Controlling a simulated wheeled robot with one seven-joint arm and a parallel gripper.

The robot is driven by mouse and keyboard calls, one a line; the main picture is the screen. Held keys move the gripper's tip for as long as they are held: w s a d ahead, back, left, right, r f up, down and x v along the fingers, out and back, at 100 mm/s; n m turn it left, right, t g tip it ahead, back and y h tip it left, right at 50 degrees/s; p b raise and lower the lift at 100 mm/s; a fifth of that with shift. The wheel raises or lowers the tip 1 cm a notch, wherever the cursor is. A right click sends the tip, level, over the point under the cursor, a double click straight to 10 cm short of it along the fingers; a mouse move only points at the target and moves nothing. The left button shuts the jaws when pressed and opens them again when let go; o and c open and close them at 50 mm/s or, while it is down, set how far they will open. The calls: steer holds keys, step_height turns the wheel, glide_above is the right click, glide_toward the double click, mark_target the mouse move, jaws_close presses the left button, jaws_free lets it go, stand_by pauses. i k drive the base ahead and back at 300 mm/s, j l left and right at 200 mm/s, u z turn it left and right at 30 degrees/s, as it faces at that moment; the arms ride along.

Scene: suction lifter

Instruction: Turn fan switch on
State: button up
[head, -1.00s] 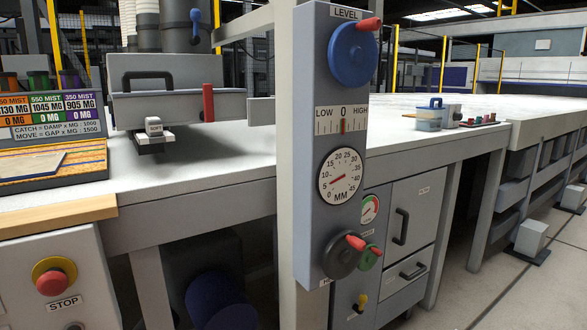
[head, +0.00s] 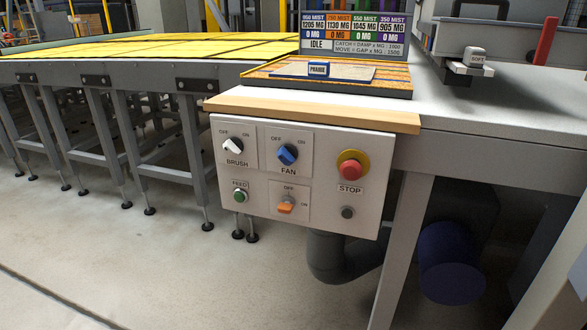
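The fan switch (head: 287,154) is a blue rotary knob on a light grey control panel (head: 330,215). It is marked OFF at upper left and ON at upper right, with FAN written below it. Its blue handle sits at a slant; its pointer seems turned toward OFF, but it is small in the picture. My gripper is not in view.
The panel also holds a white BRUSH knob (head: 233,146), a green FEED button (head: 240,196), an orange switch (head: 286,207) and a red STOP button (head: 350,169). A wooden ledge (head: 310,113) juts out above. The floor in front is clear.

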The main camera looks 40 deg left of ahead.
mark_target(287, 154)
steer(key=u, duration=1.55)
